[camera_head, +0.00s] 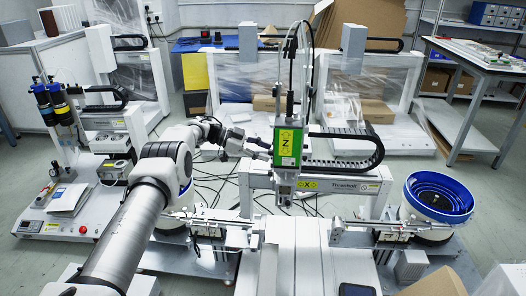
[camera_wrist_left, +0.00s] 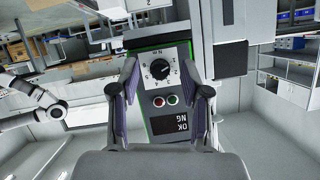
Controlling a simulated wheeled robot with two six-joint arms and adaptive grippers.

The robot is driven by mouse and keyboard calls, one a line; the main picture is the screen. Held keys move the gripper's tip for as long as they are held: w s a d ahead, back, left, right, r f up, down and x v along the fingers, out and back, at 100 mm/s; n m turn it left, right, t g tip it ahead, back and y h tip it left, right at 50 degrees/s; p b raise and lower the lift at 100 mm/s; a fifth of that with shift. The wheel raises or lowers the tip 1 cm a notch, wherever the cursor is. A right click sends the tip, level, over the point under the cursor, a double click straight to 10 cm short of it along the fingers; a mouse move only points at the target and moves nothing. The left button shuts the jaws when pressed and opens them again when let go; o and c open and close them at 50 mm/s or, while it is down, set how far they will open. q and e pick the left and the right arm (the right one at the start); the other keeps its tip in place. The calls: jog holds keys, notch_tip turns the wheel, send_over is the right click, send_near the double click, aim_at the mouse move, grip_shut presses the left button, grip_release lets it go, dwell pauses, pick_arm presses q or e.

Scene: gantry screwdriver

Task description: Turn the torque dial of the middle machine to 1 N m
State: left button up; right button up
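The middle machine's screwdriver unit is a green and black box with a yellow Z label (camera_head: 288,142), hanging on the gantry in the head view. In the left wrist view its grey panel carries a black torque dial (camera_wrist_left: 159,69) with numbers around it. The dial's exact setting is too small to read surely. My left gripper (camera_head: 262,148) is beside the box in the head view. In the left wrist view its two padded fingers (camera_wrist_left: 159,80) are spread apart, one each side of the dial, with nothing between them gripped. My right gripper is not seen.
The gantry's black cable chain (camera_head: 345,142) runs to the right of the box. A blue-rimmed bowl feeder (camera_head: 438,197) stands at right. A metal rail lies below.

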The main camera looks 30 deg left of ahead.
pick_arm(q)
jog(key=shift+a, duration=0.1)
jog(key=v, duration=1.2)
